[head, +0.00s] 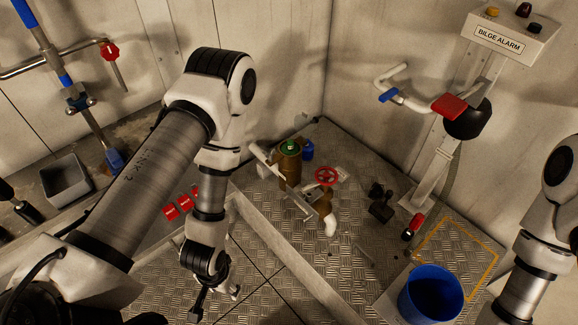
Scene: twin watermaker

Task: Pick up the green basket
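A small round green thing (290,147), likely the green basket, shows at the top of an upright brass cylinder (290,165) on the raised plate floor near the corner. Only its top shows; the cylinder hides the rest. My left gripper (216,303) hangs low in front, below and left of the cylinder and well apart from it. Its fingers are spread and nothing shows between them. My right arm comes down the right edge; its gripper is out of the picture.
A white pipe with a handle (268,165), a red valve wheel (327,176) and a blue canister (308,149) crowd the cylinder. A blue bucket (432,292) stands at lower right, near a yellow floor outline (455,255). The bilge alarm stand (450,150) rises at right.

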